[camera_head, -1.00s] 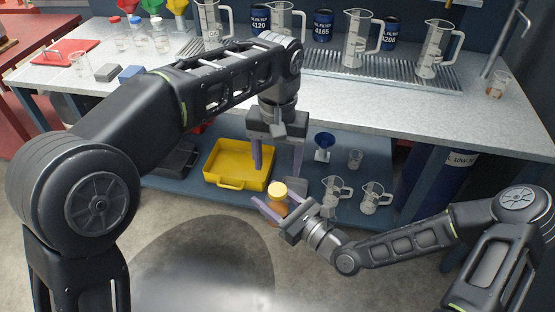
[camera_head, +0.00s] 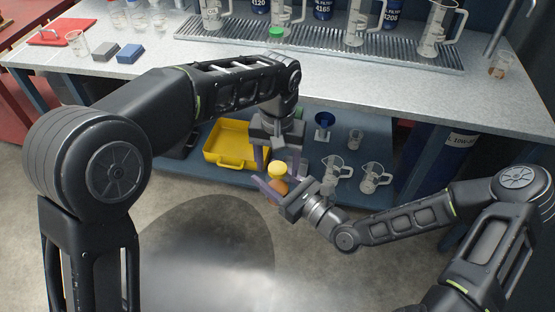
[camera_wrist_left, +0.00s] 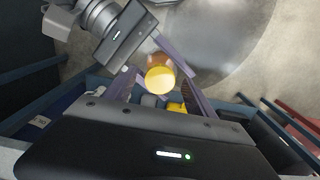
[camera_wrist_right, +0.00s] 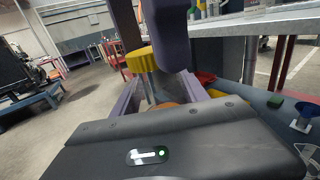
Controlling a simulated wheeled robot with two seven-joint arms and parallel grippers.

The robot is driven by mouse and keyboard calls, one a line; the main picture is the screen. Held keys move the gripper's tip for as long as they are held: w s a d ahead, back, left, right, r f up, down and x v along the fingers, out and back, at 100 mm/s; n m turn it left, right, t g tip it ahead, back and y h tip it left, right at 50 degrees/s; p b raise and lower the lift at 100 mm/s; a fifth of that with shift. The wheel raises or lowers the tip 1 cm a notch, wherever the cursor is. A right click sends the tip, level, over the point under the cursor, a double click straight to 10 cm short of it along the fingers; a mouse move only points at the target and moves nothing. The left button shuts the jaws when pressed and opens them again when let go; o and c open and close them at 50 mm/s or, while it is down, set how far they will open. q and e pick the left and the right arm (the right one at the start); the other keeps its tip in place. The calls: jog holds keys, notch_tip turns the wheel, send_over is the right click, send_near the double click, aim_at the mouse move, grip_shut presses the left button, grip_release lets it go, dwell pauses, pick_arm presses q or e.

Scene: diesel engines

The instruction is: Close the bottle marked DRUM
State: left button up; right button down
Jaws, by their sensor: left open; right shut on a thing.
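An amber bottle (camera_head: 280,187) with a yellow cap (camera_head: 278,169) is held low in front of the bench's lower shelf. My right gripper (camera_head: 274,184) is shut on the bottle body. My left gripper (camera_head: 280,163) points down from above, open, its fingers on either side of the cap. The cap (camera_wrist_left: 159,80) shows between those fingers in the left wrist view, with a gap to the right one. In the right wrist view the cap (camera_wrist_right: 143,60) is beside a left-gripper finger. No marking on the bottle is readable, and I cannot tell how the cap is seated.
A yellow tray (camera_head: 232,145) is left on the lower shelf; a blue funnel (camera_head: 324,122) and glass jugs (camera_head: 334,170) are right. The benchtop edge (camera_head: 410,118) is above and behind. A green cap (camera_head: 276,32) lies near jugs on the bench. Open floor lies in front.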

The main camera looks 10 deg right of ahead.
pick_arm(q)
grip_shut()
dwell(0.5)
jog(key=shift+o, duration=0.4)
grip_release()
notch_tip(320, 180, up, 8)
jog(key=shift+f, duration=0.2)
dwell(0.3)
dwell(0.3)
